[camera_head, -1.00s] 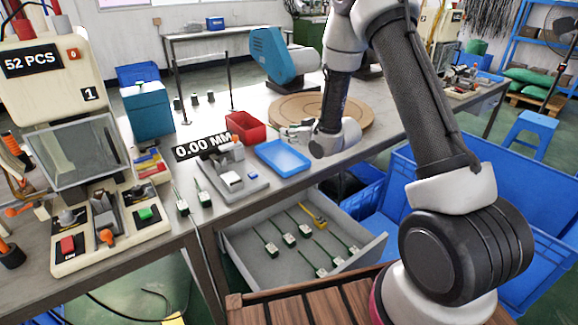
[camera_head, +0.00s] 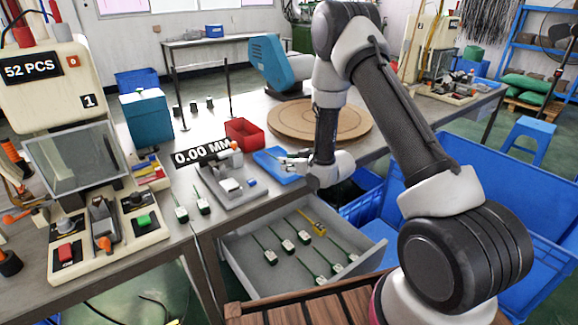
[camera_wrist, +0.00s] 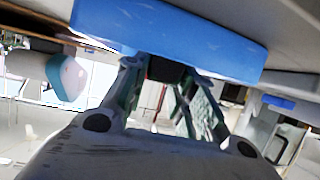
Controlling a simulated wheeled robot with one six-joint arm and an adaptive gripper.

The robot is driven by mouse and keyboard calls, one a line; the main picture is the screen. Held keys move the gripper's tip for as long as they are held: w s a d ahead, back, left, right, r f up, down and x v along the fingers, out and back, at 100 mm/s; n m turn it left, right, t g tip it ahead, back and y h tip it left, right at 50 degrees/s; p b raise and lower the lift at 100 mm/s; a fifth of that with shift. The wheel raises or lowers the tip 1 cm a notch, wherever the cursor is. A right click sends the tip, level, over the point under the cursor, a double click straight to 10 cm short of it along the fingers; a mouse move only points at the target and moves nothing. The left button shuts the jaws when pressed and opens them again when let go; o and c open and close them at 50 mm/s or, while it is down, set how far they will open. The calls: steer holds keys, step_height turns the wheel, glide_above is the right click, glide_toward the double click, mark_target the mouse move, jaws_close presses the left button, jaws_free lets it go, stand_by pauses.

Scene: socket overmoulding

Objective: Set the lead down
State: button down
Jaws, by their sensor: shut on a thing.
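My gripper (camera_head: 287,162) is low over the shallow blue tray (camera_head: 266,157) on the bench. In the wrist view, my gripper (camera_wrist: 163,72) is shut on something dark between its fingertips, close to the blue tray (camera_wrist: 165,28). This is probably the lead, but it is mostly hidden and I cannot make out its shape or whether it touches the tray. Other leads, with pale plugs and green cables, lie on the bench (camera_head: 181,212) left of the measuring fixture (camera_head: 230,184). Several more leads (camera_head: 288,246) lie in the open drawer (camera_head: 257,284).
A red bin (camera_head: 245,132) stands behind the tray. A round wooden board (camera_head: 345,118) lies behind my wrist. The fixture's display (camera_head: 201,152) reads 0.00 MM. A yellow tool (camera_head: 311,222) lies in the drawer. Large blue crates (camera_head: 500,185) stand at the right.

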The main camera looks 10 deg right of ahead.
steer(key=shift+f, duration=0.55)
steer(key=c, duration=1.2)
jaws_free()
steer(key=shift+o, duration=0.2)
steer(key=shift+f, duration=0.1)
